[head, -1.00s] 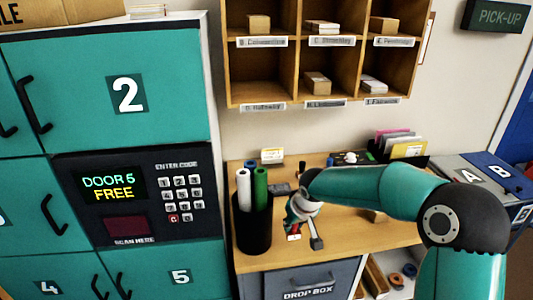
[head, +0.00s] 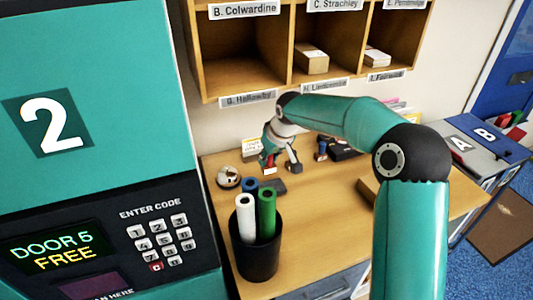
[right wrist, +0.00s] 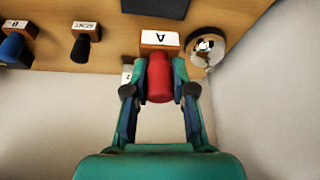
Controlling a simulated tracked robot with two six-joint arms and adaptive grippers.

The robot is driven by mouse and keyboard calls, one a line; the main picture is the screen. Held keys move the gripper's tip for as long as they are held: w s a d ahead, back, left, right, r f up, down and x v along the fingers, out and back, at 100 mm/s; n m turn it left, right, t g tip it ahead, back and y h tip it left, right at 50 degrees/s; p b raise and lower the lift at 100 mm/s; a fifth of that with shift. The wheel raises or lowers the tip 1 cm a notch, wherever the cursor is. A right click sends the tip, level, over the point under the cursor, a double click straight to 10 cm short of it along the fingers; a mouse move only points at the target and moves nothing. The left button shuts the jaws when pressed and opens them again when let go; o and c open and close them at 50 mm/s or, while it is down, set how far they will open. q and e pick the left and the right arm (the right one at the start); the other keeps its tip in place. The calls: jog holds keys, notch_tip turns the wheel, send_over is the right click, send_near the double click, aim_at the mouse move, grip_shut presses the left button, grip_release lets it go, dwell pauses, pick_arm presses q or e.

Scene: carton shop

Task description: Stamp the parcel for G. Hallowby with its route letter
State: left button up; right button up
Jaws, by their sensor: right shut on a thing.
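My right gripper (head: 280,165) is at the back of the counter. In the right wrist view it (right wrist: 158,95) is shut on the red handle of a stamp (right wrist: 160,78), whose wooden block bears the letter A. I cannot tell whether the stamp touches the counter. The red stamp (head: 267,160) is partly hidden in the head view. A dark flat pad (head: 270,186) lies just in front of it. A brown box (head: 367,191) on the counter is mostly behind my right arm, with no name readable. The cubby labelled G. Hallowby (head: 247,98) looks empty. My left gripper is out of view.
A black cup (head: 257,256) of rolled tubes stands at the counter's front left. Blue-handled (right wrist: 12,48) and dark-handled (right wrist: 81,48) stamps stand beside mine. Bins A (head: 460,143) and B (head: 486,136) are at right.

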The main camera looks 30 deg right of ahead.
aim_at(270, 172)
jog(key=shift+a+f, duration=0.1)
jog(key=shift+f, duration=0.2)
jog(key=f+b, duration=0.2)
jog(key=f, duration=0.1)
jog(key=f+b, duration=0.2)
jog(key=shift+d, duration=0.25)
jog(key=shift+s+f+b, duration=0.1)
jog(key=shift+f+b, duration=0.35)
jog(key=shift+f, duration=0.1)
dwell(1.1)
jog(key=shift+r+p, duration=2.6)
jog(key=shift+r, duration=1)
